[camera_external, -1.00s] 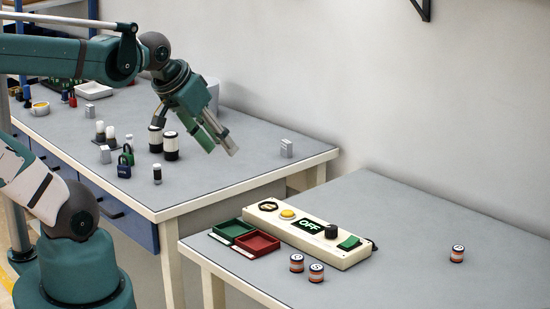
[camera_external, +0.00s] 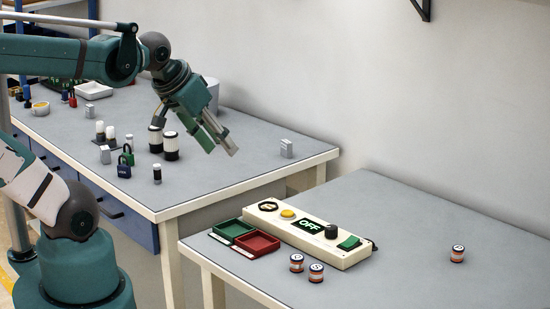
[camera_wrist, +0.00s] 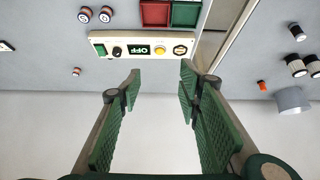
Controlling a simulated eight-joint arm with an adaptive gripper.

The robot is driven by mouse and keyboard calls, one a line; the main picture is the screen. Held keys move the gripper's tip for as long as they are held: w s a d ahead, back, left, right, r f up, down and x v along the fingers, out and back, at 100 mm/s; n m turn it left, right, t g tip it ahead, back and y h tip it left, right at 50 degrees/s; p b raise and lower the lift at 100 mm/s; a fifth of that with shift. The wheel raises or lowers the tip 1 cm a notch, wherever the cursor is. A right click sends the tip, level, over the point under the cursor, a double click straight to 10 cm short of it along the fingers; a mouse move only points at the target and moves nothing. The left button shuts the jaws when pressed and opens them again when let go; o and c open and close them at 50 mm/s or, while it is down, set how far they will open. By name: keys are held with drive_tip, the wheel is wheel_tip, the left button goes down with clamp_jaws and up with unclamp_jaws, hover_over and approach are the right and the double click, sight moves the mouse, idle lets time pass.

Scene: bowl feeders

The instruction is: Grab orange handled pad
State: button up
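My gripper (camera_external: 193,132) hangs in the air above the right part of the back table. In the wrist view my gripper (camera_wrist: 158,78) has its two green ribbed fingers wide apart, with nothing between them. A small orange item (camera_wrist: 262,86) lies on the back table in the wrist view, right of the fingers and near the grey cylinder. It may be the orange handled pad, but it is too small to tell its shape.
The front table (camera_external: 420,220) holds a control box (camera_external: 308,232) reading OFF, green and red trays (camera_external: 257,244) and striped cylinders (camera_external: 316,273).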

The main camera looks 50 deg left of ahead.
drive_tip(key=shift+c, duration=0.8)
drive_tip(key=shift+w+r, duration=0.1)
